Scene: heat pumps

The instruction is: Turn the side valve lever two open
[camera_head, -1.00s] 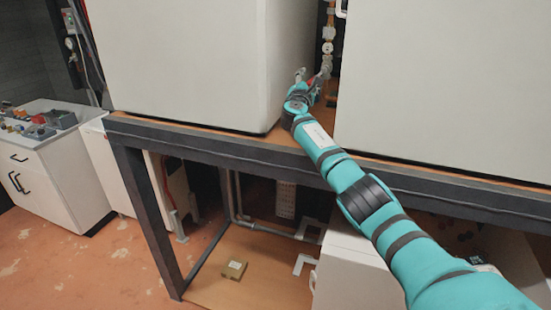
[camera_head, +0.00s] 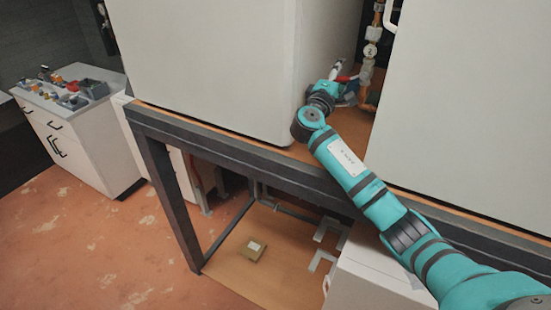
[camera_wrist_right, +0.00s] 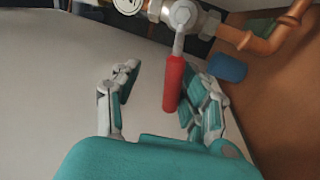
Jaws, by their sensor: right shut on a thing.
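The valve lever with a red handle (camera_wrist_right: 173,85) hangs down from a metal valve (camera_wrist_right: 187,24) on the pipe in the right wrist view. My right gripper (camera_wrist_right: 167,84) has one finger on each side of the handle. The handle lies close against the right finger, while a gap shows on the left finger's side. I take the gripper as shut on the handle. In the head view my right gripper (camera_head: 341,82) reaches into the gap between two large white units, and a bit of red shows at its fingers. My left gripper is not in view.
The white units (camera_head: 210,60) and (camera_head: 470,110) stand close on both sides of my right arm. Copper pipe (camera_wrist_right: 270,35), a round gauge (camera_wrist_right: 127,4) and a blue cylinder (camera_wrist_right: 227,68) are near the valve. The dark-framed bench (camera_head: 230,150) runs below the arm.

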